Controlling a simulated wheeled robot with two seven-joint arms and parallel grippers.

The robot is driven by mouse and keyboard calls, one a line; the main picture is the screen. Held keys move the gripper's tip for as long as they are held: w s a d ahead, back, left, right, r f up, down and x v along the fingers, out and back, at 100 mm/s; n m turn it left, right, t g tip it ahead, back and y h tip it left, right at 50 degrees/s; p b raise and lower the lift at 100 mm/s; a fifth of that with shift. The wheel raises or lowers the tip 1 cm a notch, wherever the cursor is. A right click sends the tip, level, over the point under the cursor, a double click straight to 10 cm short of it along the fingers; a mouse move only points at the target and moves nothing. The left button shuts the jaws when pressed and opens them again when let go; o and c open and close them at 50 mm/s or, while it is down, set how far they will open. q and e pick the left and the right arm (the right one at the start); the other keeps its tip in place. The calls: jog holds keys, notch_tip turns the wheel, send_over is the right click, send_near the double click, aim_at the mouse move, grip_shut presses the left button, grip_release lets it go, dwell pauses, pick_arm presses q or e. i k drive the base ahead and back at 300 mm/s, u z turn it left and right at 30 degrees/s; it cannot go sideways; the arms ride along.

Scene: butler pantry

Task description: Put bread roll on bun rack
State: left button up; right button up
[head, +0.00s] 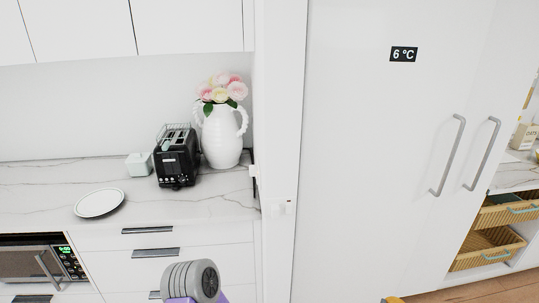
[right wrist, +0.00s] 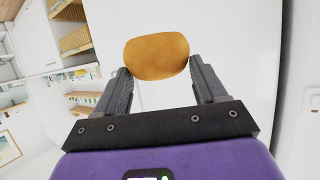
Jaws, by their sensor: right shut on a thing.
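The bread roll (right wrist: 156,55) is golden brown and oval. In the right wrist view it sits between the fingertips of my right gripper (right wrist: 160,67), which is shut on it. A small wire rack (head: 176,130), which looks like the bun rack, stands on top of the black toaster (head: 177,165) on the counter in the head view. I see no roll on it. The right gripper is away from the rack. A yellow-orange bit at the bottom edge of the head view is too cut off to identify. My left gripper is not in view.
A white vase with flowers (head: 222,138) stands right of the toaster, close to it. A pale green lidded box (head: 138,164) is on its left, and a white plate (head: 99,203) lies at the front left. A tall white fridge (head: 375,150) fills the right.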

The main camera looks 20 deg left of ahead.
aim_at(173, 133)
jog(key=u, duration=1.75)
